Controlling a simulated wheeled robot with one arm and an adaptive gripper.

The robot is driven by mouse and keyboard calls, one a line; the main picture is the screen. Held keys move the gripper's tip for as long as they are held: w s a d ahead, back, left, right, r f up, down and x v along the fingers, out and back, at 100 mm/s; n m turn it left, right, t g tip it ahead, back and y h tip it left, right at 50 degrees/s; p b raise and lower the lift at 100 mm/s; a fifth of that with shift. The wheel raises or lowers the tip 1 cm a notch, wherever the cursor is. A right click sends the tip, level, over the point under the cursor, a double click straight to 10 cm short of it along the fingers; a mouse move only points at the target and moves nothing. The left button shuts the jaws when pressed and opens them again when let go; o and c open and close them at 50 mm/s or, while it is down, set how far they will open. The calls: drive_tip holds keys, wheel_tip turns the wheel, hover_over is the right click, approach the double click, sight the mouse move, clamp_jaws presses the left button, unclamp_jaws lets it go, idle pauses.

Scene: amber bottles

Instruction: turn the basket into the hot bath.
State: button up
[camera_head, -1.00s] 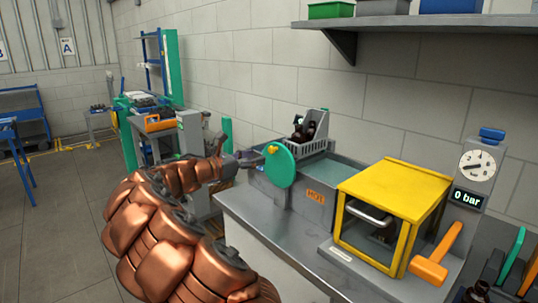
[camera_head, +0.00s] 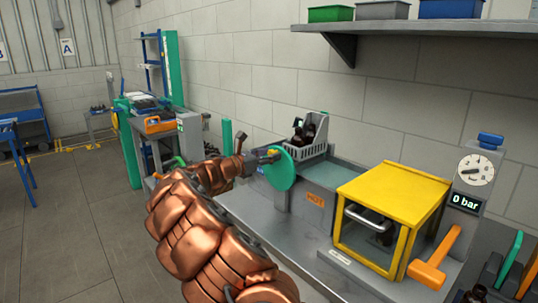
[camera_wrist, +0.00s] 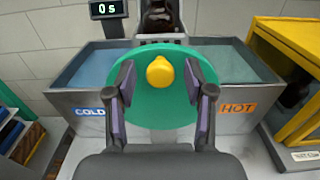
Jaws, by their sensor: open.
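A green disc (camera_head: 281,172) with a yellow knob (camera_wrist: 160,71) stands upright at the front of the twin bath. The disc (camera_wrist: 160,113) fills the middle of the wrist view. My gripper (camera_wrist: 160,92) is open, with one finger on each side of the knob and in front of the disc; I see no clear contact. A grey basket (camera_head: 309,150) holding dark amber bottles (camera_head: 309,131) sits behind the disc, partly hidden by it in the wrist view. The cold bath (camera_wrist: 88,68) is on the left and the hot bath (camera_wrist: 226,66) on the right.
A yellow-framed cabinet (camera_head: 396,197) with an orange handle (camera_head: 436,259) stands right of the bath, beside a gauge (camera_head: 476,170) reading 0 bar. A display (camera_wrist: 108,9) shows 05. A shelf with bins (camera_head: 445,24) hangs above. Floor at left is mostly clear.

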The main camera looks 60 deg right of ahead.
clamp_jaws()
idle(0.5)
